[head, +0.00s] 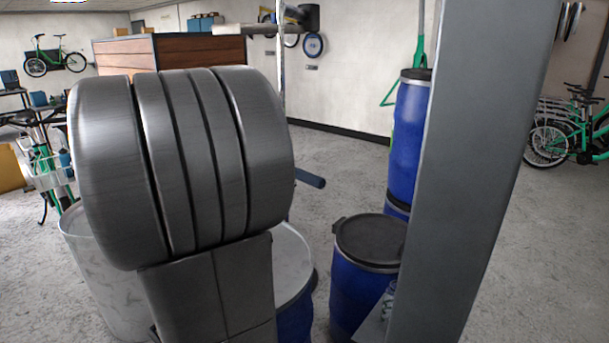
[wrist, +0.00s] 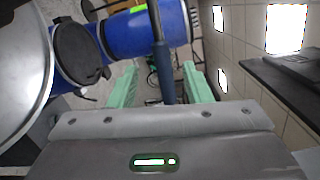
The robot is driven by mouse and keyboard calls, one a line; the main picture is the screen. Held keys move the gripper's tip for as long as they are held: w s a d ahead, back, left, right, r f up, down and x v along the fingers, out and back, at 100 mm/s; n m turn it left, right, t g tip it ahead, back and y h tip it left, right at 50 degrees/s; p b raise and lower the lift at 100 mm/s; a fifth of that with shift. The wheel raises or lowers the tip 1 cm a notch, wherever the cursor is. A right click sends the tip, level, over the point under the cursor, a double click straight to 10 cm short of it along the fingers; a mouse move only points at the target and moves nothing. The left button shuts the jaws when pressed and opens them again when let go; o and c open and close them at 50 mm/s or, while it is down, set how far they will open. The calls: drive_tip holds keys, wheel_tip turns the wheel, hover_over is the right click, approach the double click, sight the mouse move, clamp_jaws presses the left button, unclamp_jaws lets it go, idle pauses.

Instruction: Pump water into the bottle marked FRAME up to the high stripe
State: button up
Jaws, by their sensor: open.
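My gripper (wrist: 159,72) shows in the wrist view with its two mint-green fingers apart. A grey rod with a blue-grey grip, seemingly the pump handle (wrist: 166,88), runs between the fingers. I cannot tell whether either finger touches it. In the head view the end of the blue-grey handle (head: 311,178) sticks out to the right of my large grey arm link, which hides my gripper. A clear bottle (head: 388,301) shows partly at the lower right, cut off by a grey upright. Its marking, stripes and water level cannot be read.
A blue drum with a black lid (head: 370,240) stands right of centre, with stacked blue drums (head: 408,140) behind it. A pale round top on a blue drum (head: 293,265) is partly behind my arm. Green bikes (head: 565,135) stand at far right. Open floor lies behind.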

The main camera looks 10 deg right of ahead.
drive_tip(key=shift+g+h, duration=0.7)
drive_tip(key=shift+h, duration=0.2)
drive_tip(key=x, duration=0.3)
drive_tip(key=s+d+p+x, duration=0.1)
drive_tip(key=x, duration=0.3)
drive_tip(key=s+p+x, duration=0.1)
drive_tip(key=x, duration=0.3)
drive_tip(key=shift+w+d+f, duration=0.1)
drive_tip(key=shift+d+f, duration=0.15)
drive_tip(key=shift+f, duration=0.05)
